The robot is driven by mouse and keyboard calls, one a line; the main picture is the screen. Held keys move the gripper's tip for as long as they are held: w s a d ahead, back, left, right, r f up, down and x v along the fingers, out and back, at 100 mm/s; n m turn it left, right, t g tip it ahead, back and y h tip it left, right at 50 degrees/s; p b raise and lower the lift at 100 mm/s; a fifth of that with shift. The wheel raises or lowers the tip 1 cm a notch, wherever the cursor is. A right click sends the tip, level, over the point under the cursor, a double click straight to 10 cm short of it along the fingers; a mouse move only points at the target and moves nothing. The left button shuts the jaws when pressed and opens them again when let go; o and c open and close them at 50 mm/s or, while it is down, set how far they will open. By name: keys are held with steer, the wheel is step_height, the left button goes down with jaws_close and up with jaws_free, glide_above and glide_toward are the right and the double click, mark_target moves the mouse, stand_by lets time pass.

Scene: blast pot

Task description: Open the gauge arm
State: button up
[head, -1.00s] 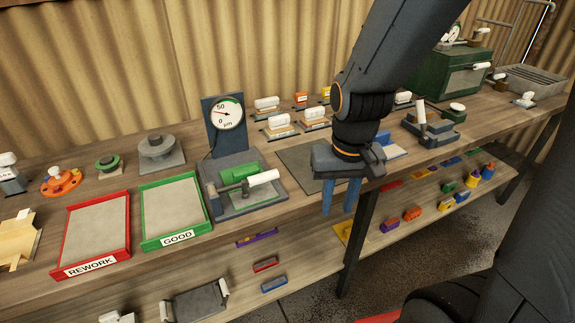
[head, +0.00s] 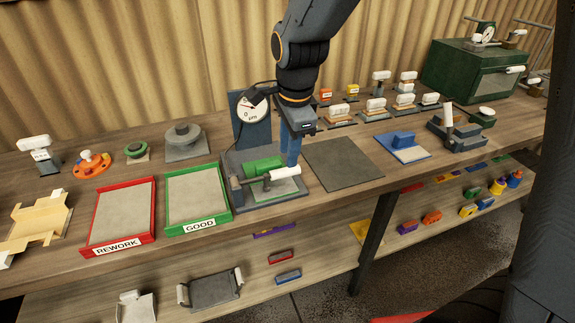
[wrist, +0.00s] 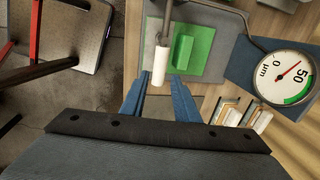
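The gauge stand (head: 235,187) is a grey base with a dial (head: 252,107) on a blue-grey back plate. Its gauge arm lies low across the base and ends in a white handle (head: 284,174). A green block (head: 262,165) sits behind the arm. My gripper (head: 291,158) points down over the right side of the base, close to the handle. In the wrist view its blue fingers (wrist: 159,98) are apart, with nothing held. The white handle (wrist: 160,66) shows between and just beyond the fingertips there; I cannot tell whether they touch it.
A green GOOD tray (head: 198,228) and a red REWORK tray (head: 118,246) stand left of the gauge. A dark mat (head: 343,165) lies bare to its right. A blue fixture (head: 403,143) and a grey clamp (head: 460,135) are farther right.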

mark_target(287, 169)
steer(key=shift+w+a+f+p, duration=0.1)
steer(key=shift+w+f+p, duration=0.1)
steer(key=shift+f, duration=0.8)
steer(key=shift+w+d+f+p, duration=0.1)
steer(key=shift+w+f, duration=0.05)
steer(key=shift+f, duration=0.9)
steer(key=shift+w+a+f+p, duration=0.1)
steer(key=shift+w+f, duration=0.1)
steer(key=shift+f, duration=0.8)
steer(key=shift+c, duration=0.3)
jaws_close()
